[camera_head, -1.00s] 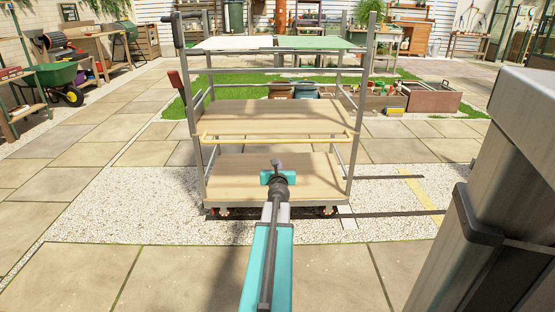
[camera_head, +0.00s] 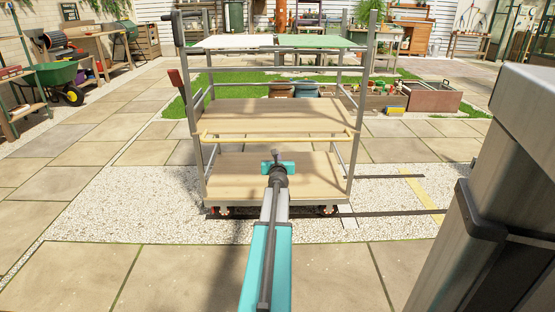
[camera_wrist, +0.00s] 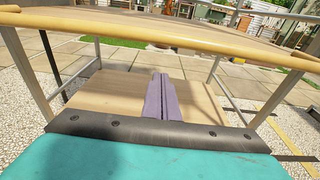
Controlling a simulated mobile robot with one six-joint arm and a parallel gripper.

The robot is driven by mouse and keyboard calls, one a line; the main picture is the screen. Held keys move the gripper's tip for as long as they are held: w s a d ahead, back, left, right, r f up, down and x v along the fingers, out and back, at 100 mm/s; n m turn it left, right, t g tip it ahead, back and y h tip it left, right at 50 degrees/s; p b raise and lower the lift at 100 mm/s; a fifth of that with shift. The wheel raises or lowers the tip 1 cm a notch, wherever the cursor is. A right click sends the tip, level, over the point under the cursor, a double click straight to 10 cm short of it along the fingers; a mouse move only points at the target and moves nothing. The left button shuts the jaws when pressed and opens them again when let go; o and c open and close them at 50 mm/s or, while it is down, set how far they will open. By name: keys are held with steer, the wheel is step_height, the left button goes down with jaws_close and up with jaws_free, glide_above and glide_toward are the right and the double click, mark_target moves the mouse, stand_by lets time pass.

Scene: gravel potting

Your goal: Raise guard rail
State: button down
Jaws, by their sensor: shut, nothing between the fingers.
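The guard rail (camera_head: 228,138) is a yellow bar across the front of the trolley, at about the height of its middle shelf. In the wrist view the guard rail (camera_wrist: 100,20) crosses the top of the picture. My gripper (camera_head: 275,153) is shut and empty. In the head view its tip shows just below the rail, over the lower shelf. The wrist view shows the closed fingers (camera_wrist: 163,88) pointing toward the lower shelf, beneath the rail. No contact between gripper and rail shows, and the exact gap is hard to judge.
The metal trolley has a wooden middle shelf (camera_head: 270,115), a wooden lower shelf (camera_head: 235,180) and a top level with white and green panels (camera_head: 308,42). Its upright posts (camera_head: 357,120) flank the opening. It stands on gravel (camera_head: 120,210) with paving around.

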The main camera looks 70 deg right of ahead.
steer(key=shift+w+d+r+p, duration=0.1)
steer(key=shift+d+r+p, duration=0.1)
steer(key=shift+r+p, duration=0.3)
steer(key=shift+w+d+r+p, duration=0.1)
steer(key=shift+d+r+p, duration=0.2)
steer(key=shift+r, duration=0.4)
steer(key=shift+w+d+r+p, duration=0.1)
steer(key=shift+r+p, duration=0.35)
steer(key=shift+r, duration=0.15)
steer(key=p, duration=0.2)
steer(key=shift+s+r+p, duration=0.1)
steer(key=shift+r+p, duration=0.2)
steer(key=shift+r, duration=0.05)
steer(key=shift+f, duration=0.1)
